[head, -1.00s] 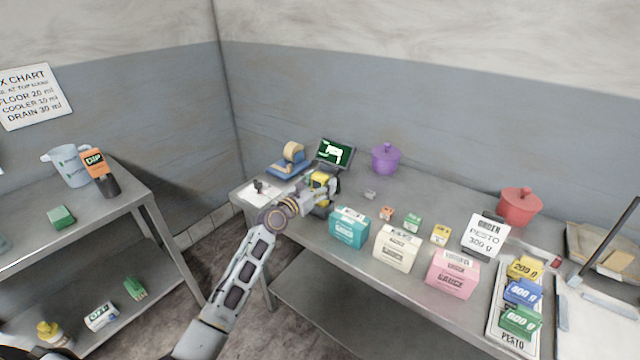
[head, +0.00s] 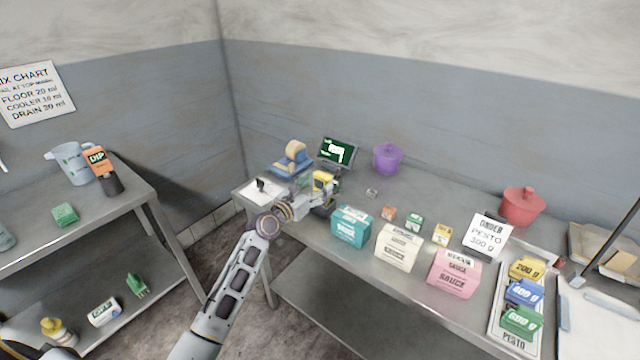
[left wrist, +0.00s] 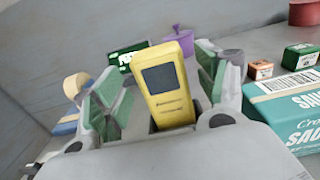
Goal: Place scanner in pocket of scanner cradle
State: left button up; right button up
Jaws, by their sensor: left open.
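The yellow scanner (head: 323,180) with a dark screen stands upright, leaning slightly, near the back left of the long table. In the left wrist view the scanner (left wrist: 168,85) is between the spread fingers of my left gripper (left wrist: 160,88). That gripper (head: 316,190) is open, with a gap visible on both sides of the scanner. The scanner's lower end meets a dark shape that may be the cradle; my gripper hides most of it, so I cannot tell how it sits in the pocket. My right gripper is out of view.
A small green display (head: 337,151) stands just behind, beside a blue tape dispenser (head: 291,160) and a purple pot (head: 387,158). A teal box (head: 351,226) is close on the right, with several other boxes beyond. A second shelf table (head: 130,205) stands left.

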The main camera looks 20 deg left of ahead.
pick_arm(q)
jog(key=v, duration=0.8)
jog(key=shift+s, duration=0.35)
jog(key=shift+a+r, duration=0.1)
jog(key=shift+a, duration=0.05)
dwell(2.0)
